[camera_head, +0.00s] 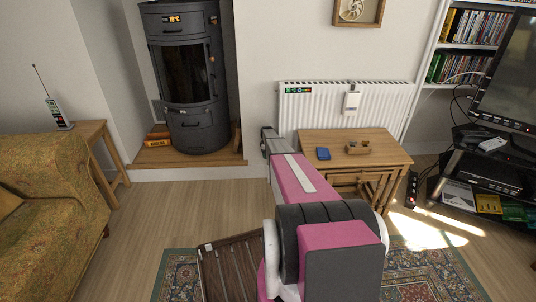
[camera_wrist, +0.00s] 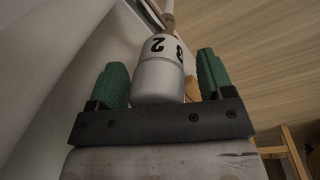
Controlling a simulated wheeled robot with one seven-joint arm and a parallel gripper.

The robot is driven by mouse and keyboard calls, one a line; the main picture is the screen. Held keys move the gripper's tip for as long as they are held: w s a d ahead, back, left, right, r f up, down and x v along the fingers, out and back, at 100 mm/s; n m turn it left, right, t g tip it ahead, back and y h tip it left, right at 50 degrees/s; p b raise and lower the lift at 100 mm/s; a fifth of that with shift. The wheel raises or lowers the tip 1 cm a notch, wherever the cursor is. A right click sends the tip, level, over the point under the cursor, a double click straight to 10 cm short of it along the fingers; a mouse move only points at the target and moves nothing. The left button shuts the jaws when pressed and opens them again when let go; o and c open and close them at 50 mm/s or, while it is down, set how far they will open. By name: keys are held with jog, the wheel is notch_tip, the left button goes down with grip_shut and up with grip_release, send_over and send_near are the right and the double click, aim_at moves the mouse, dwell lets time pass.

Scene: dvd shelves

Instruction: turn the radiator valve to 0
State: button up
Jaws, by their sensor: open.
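The radiator valve (camera_wrist: 160,62) is a white round knob with black numerals in the wrist view; a 2 and what looks like a 3 face the camera. My gripper (camera_wrist: 161,68) is open, with one green finger on each side of the knob. A narrow gap shows on the right side; on the left I cannot tell whether finger and knob touch. In the head view my gripper (camera_head: 268,134) is at the radiator's lower left end. The white radiator (camera_head: 345,105) is on the back wall. The valve cannot be made out there.
A dark stove (camera_head: 188,75) stands left on a wooden-edged hearth (camera_head: 200,160). Open floor (camera_head: 180,205) lies left of my arm.

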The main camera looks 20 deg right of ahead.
jog(key=c, duration=0.9)
jog(key=shift+m, duration=0.3)
